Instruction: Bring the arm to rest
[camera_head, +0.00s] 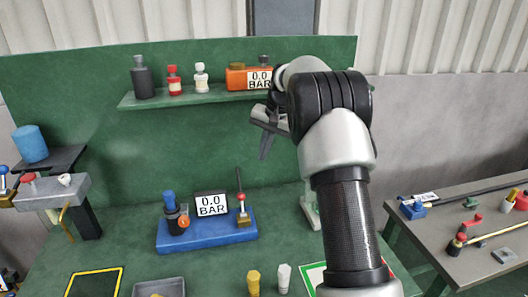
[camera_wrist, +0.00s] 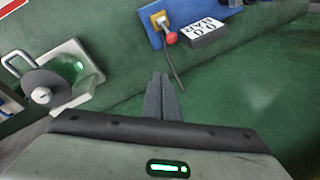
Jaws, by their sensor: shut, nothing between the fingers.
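My arm rises at the right of centre in the head view and bends over in front of the green back panel. My gripper (camera_head: 265,142) hangs at its end, in front of the panel just below the shelf, pointing down. In the wrist view my gripper (camera_wrist: 162,78) shows its two dark fingers side by side, shut with nothing between them. The fingers are clear of the things around them. My arm hides part of the panel and of the bench behind it.
A blue block (camera_head: 178,238) with a "0.0 BAR" display (camera_head: 211,205) and a red-knobbed lever (camera_head: 241,202) stands on the green bench. A shelf (camera_head: 200,99) holds several bottles and an orange unit (camera_head: 240,77). A side table (camera_head: 480,262) with parts stands at right.

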